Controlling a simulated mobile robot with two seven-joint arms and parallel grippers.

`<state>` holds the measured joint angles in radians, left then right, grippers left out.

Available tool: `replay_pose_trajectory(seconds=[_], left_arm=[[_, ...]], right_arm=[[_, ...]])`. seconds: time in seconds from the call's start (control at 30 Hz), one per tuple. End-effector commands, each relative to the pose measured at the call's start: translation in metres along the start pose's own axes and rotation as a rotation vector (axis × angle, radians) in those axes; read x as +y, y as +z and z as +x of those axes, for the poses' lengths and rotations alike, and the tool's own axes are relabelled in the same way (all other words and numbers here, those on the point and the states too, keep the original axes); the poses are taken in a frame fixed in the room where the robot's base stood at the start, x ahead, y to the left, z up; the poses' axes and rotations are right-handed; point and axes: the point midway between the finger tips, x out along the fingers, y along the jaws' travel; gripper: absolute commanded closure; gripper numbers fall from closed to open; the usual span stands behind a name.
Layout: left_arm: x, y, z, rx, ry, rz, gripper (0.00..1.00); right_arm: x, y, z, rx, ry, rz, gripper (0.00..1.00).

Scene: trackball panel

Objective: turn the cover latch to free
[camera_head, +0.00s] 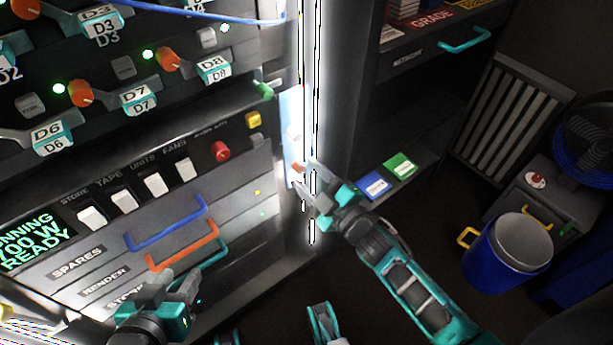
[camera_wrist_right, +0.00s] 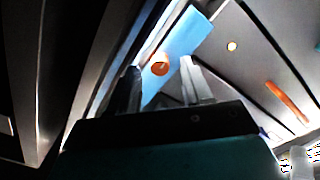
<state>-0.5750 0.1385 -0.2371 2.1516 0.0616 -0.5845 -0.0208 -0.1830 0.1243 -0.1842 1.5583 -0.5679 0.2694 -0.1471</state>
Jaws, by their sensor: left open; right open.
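The cover latch looks like a small round orange knob (camera_wrist_right: 160,68) on a narrow light-blue panel (camera_wrist_right: 185,40) in the right wrist view. In the head view the light-blue panel (camera_head: 291,115) stands at the rack's right edge, beside a bright light strip. A bit of orange (camera_head: 296,166) shows low on it. My right gripper (camera_head: 307,176) is open at the panel's lower part. In the wrist view the knob appears between its fingertips (camera_wrist_right: 161,66); contact cannot be told. My left gripper (camera_head: 178,282) is open and empty in front of the lower drawers.
The rack front carries white switches (camera_head: 155,184), a red button (camera_head: 220,151) and blue, orange and teal drawer handles (camera_head: 182,247). A dark shelf cabinet (camera_head: 410,110) stands right of the light strip. A blue bucket (camera_head: 490,265) is at the far right.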

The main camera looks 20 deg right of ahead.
Motion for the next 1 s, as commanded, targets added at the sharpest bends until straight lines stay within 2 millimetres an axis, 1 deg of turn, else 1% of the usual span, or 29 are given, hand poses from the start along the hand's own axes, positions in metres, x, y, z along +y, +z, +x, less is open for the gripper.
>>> replay_pose_trajectory(seconds=[0.03, 0.13, 0.43, 0.47, 0.9, 0.97, 1.0], left_arm=[[0.0006, -0.0008, 0.0009, 0.004, 0.002, 0.0, 0.57], [0.0008, -0.0037, 0.0006, 0.009, 0.003, 0.0, 0.57], [0.0006, -0.0047, 0.0006, 0.009, 0.003, 0.0, 0.57], [0.0005, -0.0046, 0.0006, 0.009, 0.002, 0.0, 0.57], [-0.0008, -0.0032, 0.0014, 0.009, -0.001, 0.0, 0.57], [-0.0009, -0.0031, 0.0014, 0.008, -0.001, 0.0, 0.57], [-0.001, -0.0031, 0.0015, 0.008, -0.001, 0.0, 0.57]], right_arm=[[-0.0004, 0.0005, 0.0052, 0.001, 0.001, 0.0, 0.51], [-0.0001, 0.0003, 0.0109, 0.0, 0.001, 0.0, 0.51], [0.0001, -0.0002, 0.0127, -0.001, 0.0, 0.001, 0.51], [0.0001, -0.0002, 0.0127, -0.001, 0.0, 0.001, 0.53], [0.0002, -0.0001, 0.0124, -0.001, 0.0, 0.001, 0.95], [0.0002, -0.0001, 0.0124, 0.0, 0.0, 0.001, 1.0], [0.0002, -0.0001, 0.0124, -0.001, 0.0, 0.001, 1.0]])
